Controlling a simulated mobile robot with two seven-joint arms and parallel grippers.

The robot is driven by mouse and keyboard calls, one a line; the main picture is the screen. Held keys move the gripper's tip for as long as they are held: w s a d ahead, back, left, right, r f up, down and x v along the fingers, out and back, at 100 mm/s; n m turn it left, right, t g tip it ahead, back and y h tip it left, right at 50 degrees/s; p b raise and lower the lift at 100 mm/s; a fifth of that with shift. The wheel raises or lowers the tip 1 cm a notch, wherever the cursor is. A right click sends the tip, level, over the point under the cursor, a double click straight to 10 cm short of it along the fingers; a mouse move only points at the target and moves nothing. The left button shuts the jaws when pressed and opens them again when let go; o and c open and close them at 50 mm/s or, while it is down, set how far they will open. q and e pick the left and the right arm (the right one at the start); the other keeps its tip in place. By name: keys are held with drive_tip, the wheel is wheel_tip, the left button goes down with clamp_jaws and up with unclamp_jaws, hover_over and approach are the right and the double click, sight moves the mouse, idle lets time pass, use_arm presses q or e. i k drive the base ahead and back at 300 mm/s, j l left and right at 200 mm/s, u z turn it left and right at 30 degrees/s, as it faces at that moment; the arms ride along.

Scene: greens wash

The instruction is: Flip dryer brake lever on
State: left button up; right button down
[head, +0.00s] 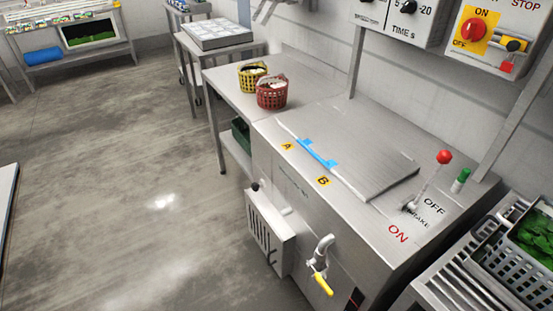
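The dryer brake lever has a red knob (444,157) on a metal stem rising from a small pivot (411,207) on the right part of the steel dryer's top (385,222). The lever leans toward the back, away from the red ON label (398,234), with the black OFF label (435,205) beside it. A BRAKE label lies between the two words, partly hidden by the lever's base. The dryer's flat lid (350,150) is closed. Neither of my grippers shows in the head view.
A green-capped post (460,181) stands close right of the lever. A grey crate of greens (500,252) sits at the right edge. Red (272,95) and yellow (247,82) baskets stand beyond the lid. A control box (497,40) hangs above. Open floor lies left.

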sight(444, 157)
drive_tip(key=z, duration=1.25)
drive_tip(key=k+l+z, duration=0.1)
drive_tip(key=l+z, duration=0.15)
drive_tip(key=l, duration=0.1)
